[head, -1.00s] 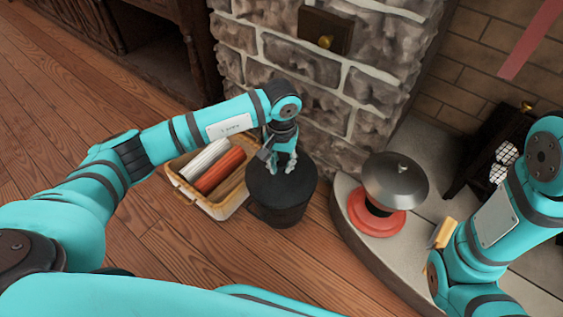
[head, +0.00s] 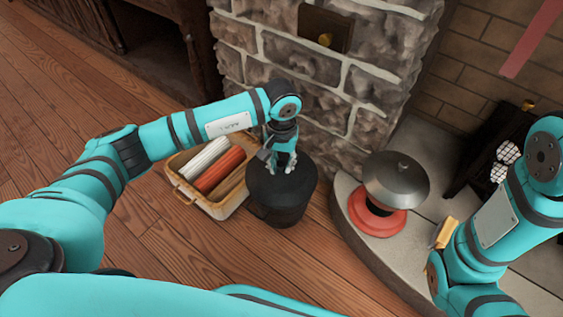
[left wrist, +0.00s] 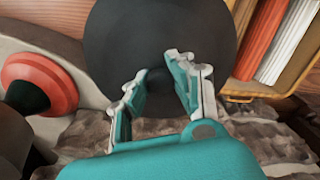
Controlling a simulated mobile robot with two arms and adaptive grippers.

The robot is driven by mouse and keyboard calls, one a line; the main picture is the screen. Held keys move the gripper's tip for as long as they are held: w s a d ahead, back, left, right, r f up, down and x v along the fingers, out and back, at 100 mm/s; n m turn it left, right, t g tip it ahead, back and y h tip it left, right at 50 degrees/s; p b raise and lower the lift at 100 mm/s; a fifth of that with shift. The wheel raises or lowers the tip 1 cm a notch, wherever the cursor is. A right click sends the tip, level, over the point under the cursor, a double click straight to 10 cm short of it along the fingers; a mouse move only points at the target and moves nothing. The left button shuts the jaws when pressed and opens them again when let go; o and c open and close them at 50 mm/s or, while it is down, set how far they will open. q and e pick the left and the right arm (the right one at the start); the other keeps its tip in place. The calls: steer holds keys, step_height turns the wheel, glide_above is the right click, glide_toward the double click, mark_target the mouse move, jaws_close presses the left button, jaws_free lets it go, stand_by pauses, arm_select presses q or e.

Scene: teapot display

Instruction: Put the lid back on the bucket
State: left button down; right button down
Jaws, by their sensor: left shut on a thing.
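The dark bucket (head: 280,211) stands on the wooden floor in front of the stone pillar. The round black lid (head: 302,180) lies over its top; I cannot tell whether it is fully seated. My left gripper (head: 281,165) points down at the middle of the lid and is shut on it, seemingly at a small knob. In the left wrist view the fingers of my left gripper (left wrist: 155,72) come together over the centre of the dark lid (left wrist: 125,40), and the knob is mostly hidden between them. My right arm shows at the right, but its gripper is out of view.
A basket (head: 219,210) holding a white and a red roll stands close to the bucket's left. At the right, a grey domed object (head: 396,178) with a red base (head: 376,221) stands on the curved stone hearth (head: 378,268). The stone pillar (head: 330,85) rises behind.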

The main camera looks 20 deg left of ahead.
arm_select(q)
steer(key=c, duration=0.6)
jaws_free()
steer(key=shift+r, duration=0.1)
